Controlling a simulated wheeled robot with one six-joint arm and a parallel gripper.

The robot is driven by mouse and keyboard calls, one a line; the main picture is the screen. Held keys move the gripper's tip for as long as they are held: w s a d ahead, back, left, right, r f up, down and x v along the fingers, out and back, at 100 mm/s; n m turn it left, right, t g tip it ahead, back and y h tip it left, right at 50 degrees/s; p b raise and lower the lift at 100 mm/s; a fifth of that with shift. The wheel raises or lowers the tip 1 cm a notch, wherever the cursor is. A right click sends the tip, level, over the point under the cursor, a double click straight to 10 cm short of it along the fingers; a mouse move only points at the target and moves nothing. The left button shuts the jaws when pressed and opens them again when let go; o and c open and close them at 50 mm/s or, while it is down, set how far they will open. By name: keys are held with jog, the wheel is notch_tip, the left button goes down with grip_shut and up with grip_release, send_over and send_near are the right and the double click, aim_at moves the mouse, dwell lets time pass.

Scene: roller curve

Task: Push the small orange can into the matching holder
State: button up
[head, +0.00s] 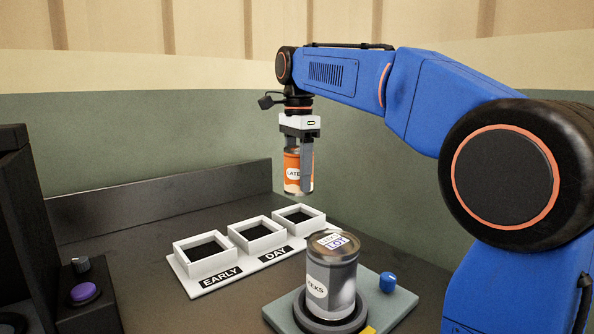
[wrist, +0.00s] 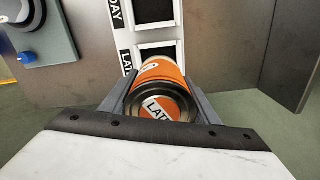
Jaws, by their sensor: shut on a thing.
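The small orange can (head: 292,171) has a white label reading "LATE" and is upright between the fingers of my gripper (head: 299,165). My gripper is shut on it and holds it in the air above the holder board. In the wrist view the can (wrist: 162,95) shows its lid, with a "LATE" label, between both fingers (wrist: 160,102). The white holder board (head: 208,283) carries three square holders, with labels EARLY and DAY readable in the head view. The far right holder (head: 299,226) looks empty; its LATE label shows beside it in the wrist view (wrist: 125,58).
A larger grey can (head: 331,275) stands on a grey-green base with a blue knob (head: 388,281) in front of the board. A dark box with a purple button (head: 84,291) is at the left. A low dark wall (head: 170,205) runs behind the board.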

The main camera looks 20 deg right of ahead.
jog(key=shift+f, duration=3.65)
jog(key=shift+s+a+f, duration=0.1)
jog(key=shift+f, duration=0.2)
jog(key=o, duration=1.2)
jog(key=c, duration=0.3)
jog(key=shift+r, duration=0.1)
